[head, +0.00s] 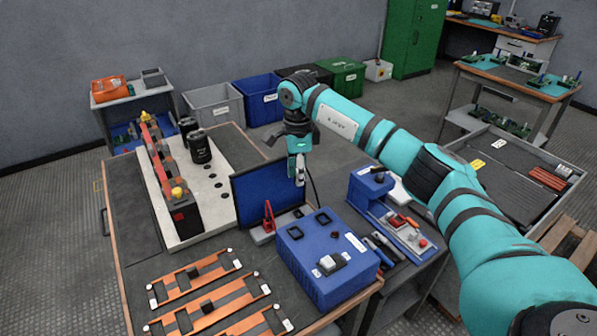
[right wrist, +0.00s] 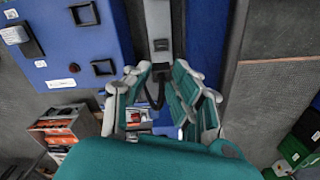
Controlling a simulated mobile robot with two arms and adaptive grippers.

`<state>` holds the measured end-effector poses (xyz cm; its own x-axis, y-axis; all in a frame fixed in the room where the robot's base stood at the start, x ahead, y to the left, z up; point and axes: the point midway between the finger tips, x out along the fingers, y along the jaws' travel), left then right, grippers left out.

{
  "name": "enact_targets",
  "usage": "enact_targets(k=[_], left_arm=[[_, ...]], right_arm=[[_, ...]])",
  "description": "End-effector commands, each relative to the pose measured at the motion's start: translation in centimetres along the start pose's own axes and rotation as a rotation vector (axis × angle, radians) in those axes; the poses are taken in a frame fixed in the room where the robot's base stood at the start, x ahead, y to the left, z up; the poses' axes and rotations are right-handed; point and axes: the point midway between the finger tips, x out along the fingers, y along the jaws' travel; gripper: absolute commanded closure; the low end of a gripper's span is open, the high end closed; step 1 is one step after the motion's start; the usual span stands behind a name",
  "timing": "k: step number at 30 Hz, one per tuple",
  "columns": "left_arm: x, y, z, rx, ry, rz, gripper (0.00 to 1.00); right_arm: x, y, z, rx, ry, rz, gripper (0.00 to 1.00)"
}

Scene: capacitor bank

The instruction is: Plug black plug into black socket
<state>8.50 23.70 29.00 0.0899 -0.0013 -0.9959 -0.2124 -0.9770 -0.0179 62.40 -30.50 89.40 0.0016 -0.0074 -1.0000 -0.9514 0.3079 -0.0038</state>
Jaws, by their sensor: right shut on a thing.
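My right gripper (head: 299,180) points down beside the blue panel, above the table. In the right wrist view its fingers (right wrist: 162,74) are closed on a small dark piece, seemingly the black plug (right wrist: 161,74), with a black cable curving below it. The cable (head: 314,186) also shows beside the gripper in the head view. The blue box (head: 310,285) has two dark square sockets on top, one nearer (head: 295,233) and one farther (head: 322,217); I cannot tell which is the black socket. The plug is apart from both. My left gripper is out of view.
A blue panel (head: 262,196) stands behind the box, with a red clamp (head: 268,216) at its foot. A pale plug-like part (head: 333,263) sits on the box. A blue tool tray (head: 372,208) stands to the right. Copper bars (head: 205,298) lie front left.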

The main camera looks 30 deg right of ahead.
Motion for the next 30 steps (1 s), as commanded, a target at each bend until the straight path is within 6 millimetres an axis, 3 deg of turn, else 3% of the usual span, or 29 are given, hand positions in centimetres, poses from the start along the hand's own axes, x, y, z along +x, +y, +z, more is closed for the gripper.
enact_targets(k=[5, 30], left_arm=[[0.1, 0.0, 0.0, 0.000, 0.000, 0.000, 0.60], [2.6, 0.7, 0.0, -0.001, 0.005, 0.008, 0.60]], right_arm=[[0.2, 0.0, 0.0, 0.001, 0.000, 0.001, 0.92], [5.3, 0.0, 0.0, 0.001, 0.000, 0.001, 0.92]])
